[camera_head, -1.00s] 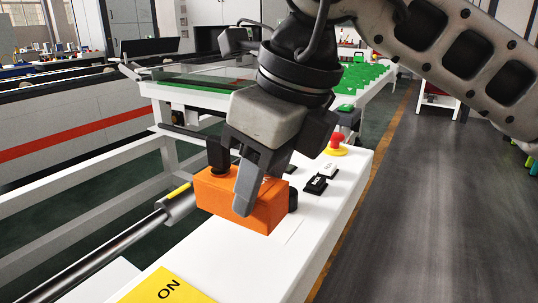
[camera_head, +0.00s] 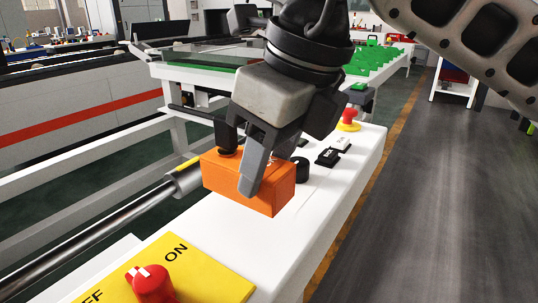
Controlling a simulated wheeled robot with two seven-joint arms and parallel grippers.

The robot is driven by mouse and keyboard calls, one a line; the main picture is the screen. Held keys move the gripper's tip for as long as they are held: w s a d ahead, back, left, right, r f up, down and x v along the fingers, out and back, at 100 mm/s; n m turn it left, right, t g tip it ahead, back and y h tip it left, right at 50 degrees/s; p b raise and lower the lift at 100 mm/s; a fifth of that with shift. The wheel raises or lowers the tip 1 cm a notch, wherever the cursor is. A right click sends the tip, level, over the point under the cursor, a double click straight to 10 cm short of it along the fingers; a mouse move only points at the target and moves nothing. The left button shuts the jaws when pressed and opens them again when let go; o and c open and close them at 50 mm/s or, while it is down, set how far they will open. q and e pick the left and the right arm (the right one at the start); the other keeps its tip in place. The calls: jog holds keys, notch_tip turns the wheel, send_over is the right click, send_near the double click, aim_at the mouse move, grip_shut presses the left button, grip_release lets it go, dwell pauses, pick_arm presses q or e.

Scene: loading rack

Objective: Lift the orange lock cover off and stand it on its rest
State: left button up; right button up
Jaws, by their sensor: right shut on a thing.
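The orange lock cover (camera_head: 228,187) is a box-shaped block over the white panel (camera_head: 330,205), in the middle of the head view. My right gripper (camera_head: 238,170) reaches down from above and is shut on it, with one grey finger across its near face and a dark one at its far side. I cannot tell whether the cover's underside touches the panel. A red knob (camera_head: 150,284) stands uncovered on a yellow plate (camera_head: 205,278) marked ON at the lower left. I cannot make out the cover's rest. My left gripper is not in view.
A black knob (camera_head: 301,170) is close behind the cover, with black and white switches (camera_head: 328,157) and a red emergency button (camera_head: 348,118) beyond. A metal rod (camera_head: 110,222) runs along the left. Green parts (camera_head: 380,60) lie on a conveyor behind. The floor at right is clear.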

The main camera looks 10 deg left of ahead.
notch_tip(320, 180, down, 2)
jog(key=shift+f+b, duration=0.1)
jog(key=shift+b, duration=0.65)
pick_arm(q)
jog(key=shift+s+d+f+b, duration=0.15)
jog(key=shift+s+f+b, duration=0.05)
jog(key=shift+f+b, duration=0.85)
pick_arm(e)
jog(key=shift+f, duration=1.05)
jog(key=o, duration=1.2)
jog(key=shift+c, duration=0.2)
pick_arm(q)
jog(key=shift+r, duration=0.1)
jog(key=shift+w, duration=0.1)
